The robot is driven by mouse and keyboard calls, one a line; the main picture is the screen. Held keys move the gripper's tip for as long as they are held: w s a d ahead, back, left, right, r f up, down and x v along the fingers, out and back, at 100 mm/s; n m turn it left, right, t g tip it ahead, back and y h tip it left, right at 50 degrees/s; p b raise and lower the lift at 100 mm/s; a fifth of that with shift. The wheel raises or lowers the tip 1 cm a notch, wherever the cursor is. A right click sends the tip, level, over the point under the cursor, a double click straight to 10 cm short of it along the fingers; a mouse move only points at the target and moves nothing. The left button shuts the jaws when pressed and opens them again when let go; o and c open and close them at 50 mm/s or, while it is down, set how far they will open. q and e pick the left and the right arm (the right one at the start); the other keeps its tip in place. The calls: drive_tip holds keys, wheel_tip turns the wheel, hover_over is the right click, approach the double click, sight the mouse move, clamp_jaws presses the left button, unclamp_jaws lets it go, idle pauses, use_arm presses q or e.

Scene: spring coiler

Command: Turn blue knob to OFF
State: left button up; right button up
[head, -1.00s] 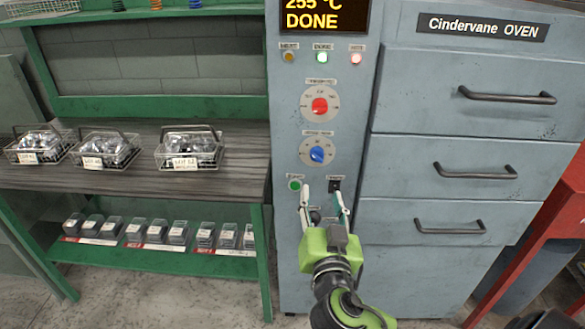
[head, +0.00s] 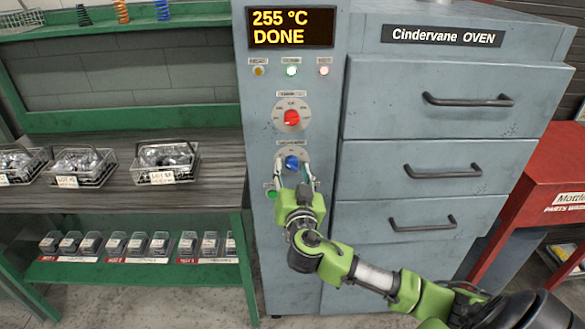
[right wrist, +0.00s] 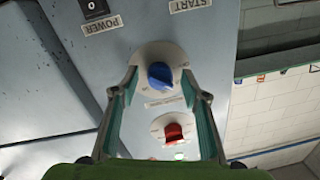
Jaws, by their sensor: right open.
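The blue knob (head: 292,162) sits on a pale round dial on the oven's grey control panel, below the red knob (head: 292,117). My right gripper (head: 293,167) is open in front of the blue knob, with one finger on each side of its dial. In the right wrist view the blue knob (right wrist: 160,75) shows upside down between and beyond the open fingertips (right wrist: 165,85), and the red knob (right wrist: 174,133) shows lower down. I cannot tell whether the fingers touch the dial. The dial's markings are too small to read. My left gripper is not in view.
The display (head: 291,27) reads 255 °C DONE. A green button (head: 271,192) is left of my gripper; a black power switch (right wrist: 95,7) shows in the wrist view. Oven drawers with handles (head: 468,100) stand to the right. Wire baskets (head: 165,162) rest on the bench at left.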

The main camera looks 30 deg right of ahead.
drive_tip(key=c, duration=1.1)
drive_tip(key=shift+f, duration=0.1)
drive_tip(key=shift+f+n+b, duration=0.1)
drive_tip(key=shift+n+b, duration=0.6)
drive_tip(key=shift+b, duration=0.35)
drive_tip(key=shift+n, duration=0.6)
drive_tip(key=n, duration=0.1)
drive_tip(key=n+p, duration=0.1)
drive_tip(key=n, duration=0.1)
drive_tip(key=shift+d+r, duration=0.1)
drive_tip(key=shift+r, duration=0.3)
drive_tip(key=shift+n+g+p, duration=0.3)
drive_tip(key=shift+n+p, duration=1)
drive_tip(key=shift+n, duration=0.7)
